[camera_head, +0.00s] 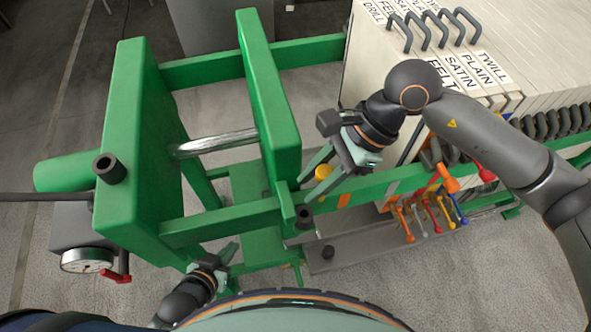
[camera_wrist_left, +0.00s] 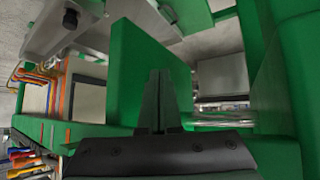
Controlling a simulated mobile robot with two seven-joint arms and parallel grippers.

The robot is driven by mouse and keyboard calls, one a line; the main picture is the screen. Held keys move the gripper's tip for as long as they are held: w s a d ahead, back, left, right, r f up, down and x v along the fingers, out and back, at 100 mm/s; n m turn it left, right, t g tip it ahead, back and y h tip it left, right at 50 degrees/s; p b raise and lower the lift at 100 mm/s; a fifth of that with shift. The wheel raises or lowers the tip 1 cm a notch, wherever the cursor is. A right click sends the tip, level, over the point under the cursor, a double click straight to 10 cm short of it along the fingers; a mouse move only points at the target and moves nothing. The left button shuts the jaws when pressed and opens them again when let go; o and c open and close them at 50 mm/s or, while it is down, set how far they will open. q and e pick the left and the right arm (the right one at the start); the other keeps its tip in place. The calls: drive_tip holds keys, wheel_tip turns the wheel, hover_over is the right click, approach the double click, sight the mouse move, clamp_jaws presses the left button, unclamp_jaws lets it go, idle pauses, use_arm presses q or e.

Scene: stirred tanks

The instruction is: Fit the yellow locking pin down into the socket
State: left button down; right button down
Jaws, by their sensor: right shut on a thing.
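The yellow locking pin (camera_head: 324,172) shows as a yellow head between the fingers of my right gripper (camera_head: 305,190). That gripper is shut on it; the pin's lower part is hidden. A dark, round, open-topped socket (camera_head: 304,213) sits on the green frame just below the fingertips. I cannot tell whether the pin and socket are lined up or touching. My left gripper (camera_head: 230,257) is low beside the frame, away from the pin. Its fingers also show in the left wrist view (camera_wrist_left: 158,95), where they look together with nothing between them.
The green frame (camera_head: 126,130) fills the left and middle, with a steel rod (camera_head: 216,143) across it. Another dark tube (camera_head: 110,168) stands on its left part. A gauge (camera_head: 87,261) is at lower left. Coloured handles (camera_head: 437,212) and labelled plates (camera_head: 470,70) are at the right.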

drive_tip(key=shift+s+a+r+m+t, duration=0.2)
drive_tip(key=shift+a+r+m+t, duration=0.25)
drive_tip(key=shift+a+r+m, duration=0.35)
drive_tip(key=shift+s+a+r+m+t, duration=0.15)
drive_tip(key=shift+a+r+m+t, duration=0.35)
drive_tip(key=shift+a+m, duration=0.3)
drive_tip(key=shift+d, duration=0.15)
wheel_tip(320, 180, down, 6)
drive_tip(key=b, duration=0.7)
drive_tip(key=shift+r, duration=0.1)
drive_tip(key=shift+b, duration=0.3)
drive_tip(key=shift+b, duration=0.5)
idle(0.5)
